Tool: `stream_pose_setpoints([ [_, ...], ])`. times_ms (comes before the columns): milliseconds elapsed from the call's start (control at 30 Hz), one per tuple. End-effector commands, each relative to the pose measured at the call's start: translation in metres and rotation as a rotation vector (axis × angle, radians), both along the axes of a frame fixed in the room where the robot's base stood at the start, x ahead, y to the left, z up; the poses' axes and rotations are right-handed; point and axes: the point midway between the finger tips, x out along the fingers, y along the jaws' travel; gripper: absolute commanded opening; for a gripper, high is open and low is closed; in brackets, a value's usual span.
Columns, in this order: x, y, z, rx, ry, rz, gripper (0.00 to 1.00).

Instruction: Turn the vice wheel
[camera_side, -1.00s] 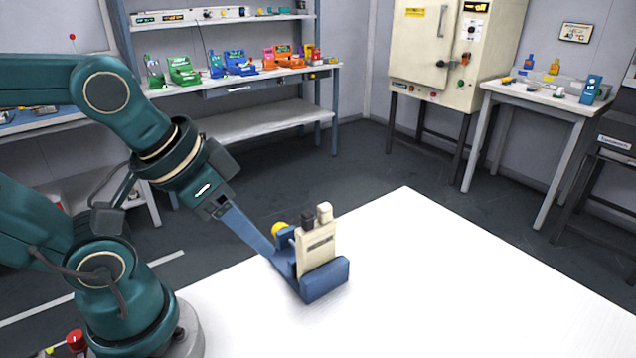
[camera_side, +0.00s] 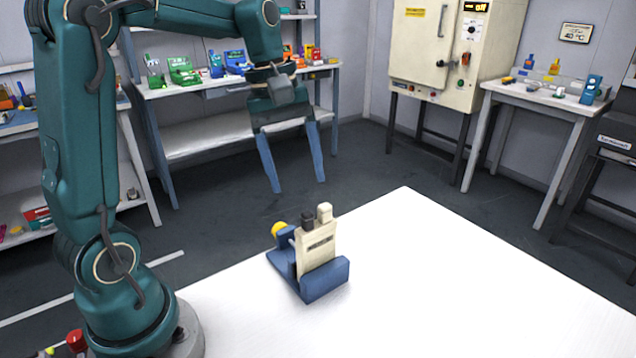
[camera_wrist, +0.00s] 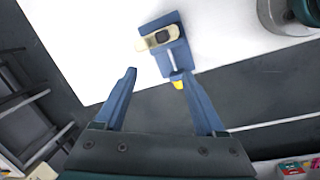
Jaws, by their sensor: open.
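The blue vice (camera_side: 325,280) stands on the white table with a cream pouch cell (camera_side: 316,250) upright between its jaws. The cell has one black and one cream tab on top. The yellow vice wheel (camera_side: 279,229) is at the vice's back left; in the wrist view the wheel (camera_wrist: 179,85) shows at the end of the screw, beyond the table edge. My gripper (camera_side: 298,187) is open and empty, raised above and behind the vice. In the wrist view my gripper (camera_wrist: 165,88) has its fingers spread, with the wheel between them near the right finger and lower down.
The white table (camera_side: 430,270) is otherwise clear around the vice. A shelf bench (camera_side: 240,80) with colored items stands behind, a cream oven (camera_side: 440,60) at the back, and a small side table (camera_side: 545,95) to the right.

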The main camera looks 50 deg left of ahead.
Motion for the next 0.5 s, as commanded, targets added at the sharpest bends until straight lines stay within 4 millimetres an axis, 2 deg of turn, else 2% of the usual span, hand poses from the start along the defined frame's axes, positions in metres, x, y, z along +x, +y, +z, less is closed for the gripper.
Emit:
stream_pose_setpoints([
  [33,0.007,0.014,-0.010,-0.031,0.042,0.067,0.72],
  [200,0.021,0.055,-0.045,-0.129,0.152,0.255,0.72],
  [400,0.019,0.092,-0.087,-0.211,0.241,0.388,0.72],
  [500,0.013,0.100,-0.101,-0.238,0.276,0.423,0.72],
])
